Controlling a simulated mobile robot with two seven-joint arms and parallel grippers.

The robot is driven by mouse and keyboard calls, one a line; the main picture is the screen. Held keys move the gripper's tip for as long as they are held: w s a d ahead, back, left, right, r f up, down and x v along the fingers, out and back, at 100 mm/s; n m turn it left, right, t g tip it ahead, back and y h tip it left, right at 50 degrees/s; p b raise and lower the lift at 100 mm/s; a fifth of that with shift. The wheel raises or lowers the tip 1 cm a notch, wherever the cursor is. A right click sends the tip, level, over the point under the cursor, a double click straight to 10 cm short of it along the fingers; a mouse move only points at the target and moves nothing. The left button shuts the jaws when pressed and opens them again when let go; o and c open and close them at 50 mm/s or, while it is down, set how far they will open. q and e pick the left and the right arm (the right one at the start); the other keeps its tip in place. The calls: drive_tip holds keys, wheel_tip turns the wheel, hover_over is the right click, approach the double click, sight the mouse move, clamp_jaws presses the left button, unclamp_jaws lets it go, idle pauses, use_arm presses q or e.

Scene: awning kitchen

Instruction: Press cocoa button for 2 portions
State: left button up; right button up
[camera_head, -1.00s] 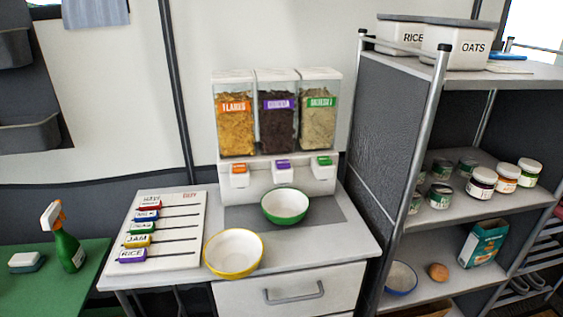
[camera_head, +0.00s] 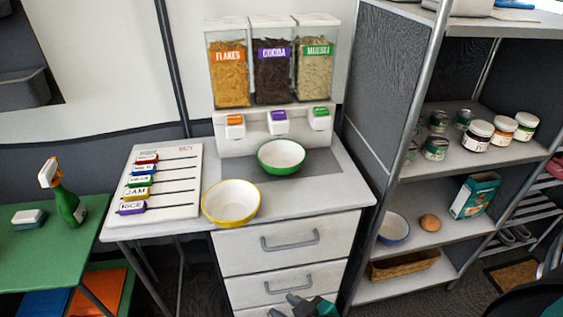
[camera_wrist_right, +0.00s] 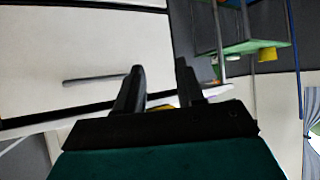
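The dispenser (camera_head: 232,130) stands at the back of the white counter, with three clear bins labelled flakes, cocoa and muesli. The cocoa bin (camera_head: 273,80) is in the middle, filled with dark cereal. Below it is the purple-topped cocoa button (camera_head: 278,122), between an orange-topped and a green-topped one. A green bowl (camera_head: 281,156) stands empty under the dispenser, nearest the cocoa and muesli buttons. My right gripper (camera_head: 300,303) shows at the bottom edge, in front of the drawers and well below the button. In the right wrist view its fingers (camera_wrist_right: 159,65) are apart and empty. My left gripper is out of view.
A yellow bowl (camera_head: 231,203) stands at the counter's front edge. A slider board (camera_head: 165,182) lies to its left. A tall shelf (camera_head: 380,90) with jars stands close on the right. Drawers (camera_head: 288,245) are below the counter. A spray bottle (camera_head: 67,200) stands on the green table.

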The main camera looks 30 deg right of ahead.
clamp_jaws()
idle(1.5)
